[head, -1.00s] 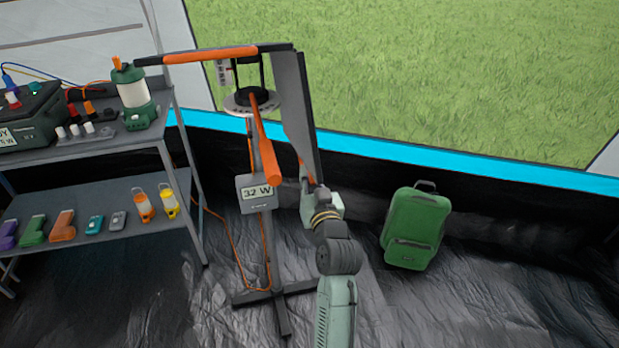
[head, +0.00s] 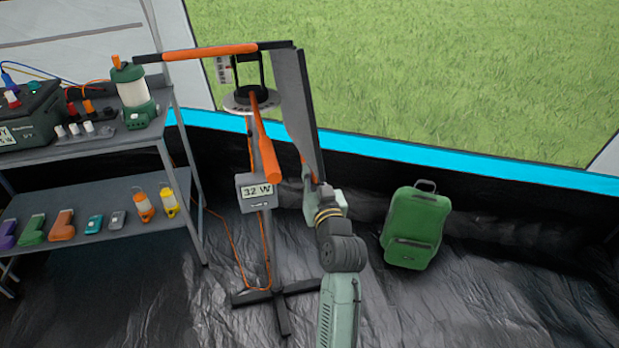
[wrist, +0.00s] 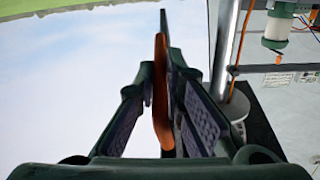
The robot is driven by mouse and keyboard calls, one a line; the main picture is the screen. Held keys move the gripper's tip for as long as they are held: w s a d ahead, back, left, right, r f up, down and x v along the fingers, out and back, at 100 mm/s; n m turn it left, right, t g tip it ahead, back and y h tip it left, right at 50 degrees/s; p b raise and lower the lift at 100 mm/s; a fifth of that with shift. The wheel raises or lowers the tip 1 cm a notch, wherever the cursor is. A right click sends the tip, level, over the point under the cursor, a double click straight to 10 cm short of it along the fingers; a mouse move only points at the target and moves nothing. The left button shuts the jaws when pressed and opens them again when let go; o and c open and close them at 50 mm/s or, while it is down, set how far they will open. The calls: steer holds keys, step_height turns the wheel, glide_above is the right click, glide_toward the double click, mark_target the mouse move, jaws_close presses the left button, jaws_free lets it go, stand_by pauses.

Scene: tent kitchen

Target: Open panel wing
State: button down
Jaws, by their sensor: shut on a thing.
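The stand (head: 262,160) holds a solar panel with an orange-and-black top bar (head: 210,53), an orange lever (head: 265,150) and a small display (head: 256,192) reading 32 W. A thin grey panel wing (head: 303,115) hangs at the right of the stand, seen nearly edge-on. My gripper (head: 309,180) is at the wing's lower end, partly hidden by it. In the wrist view, the two fingers of my gripper (wrist: 163,88) are on either side of an orange-and-black bar (wrist: 161,100) and closed on it.
A grey shelf (head: 80,185) with a lantern (head: 132,95), a power box and small devices stands at left. A green suitcase (head: 415,228) stands on the floor at right. An orange cable runs to the stand's crossed foot (head: 275,293).

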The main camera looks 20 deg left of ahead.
steer(key=w+d+r+n+g+y+b, duration=0.2)
steer(key=w+d+r+n+b, duration=0.7)
steer(key=w+d, duration=0.4)
steer(key=w+d+r+n+g+p, duration=0.1)
steer(key=w+r+n+p, duration=0.3)
steer(key=r, duration=0.6)
steer(key=w+d+r+n+g+p, duration=0.1)
steer(key=w+d+r+n+p, duration=0.2)
steer(key=r, duration=0.8)
steer(key=shift+w+n+p, duration=0.6)
steer(key=shift+n+p, duration=0.3)
steer(key=shift+p, duration=0.3)
steer(key=shift+d+g, duration=0.1)
steer(key=shift+g, duration=0.2)
steer(key=c, duration=1.8)
jaws_free()
steer(key=shift+r, duration=0.1)
steer(key=shift+c, duration=0.2)
steer(key=shift+o, duration=0.8)
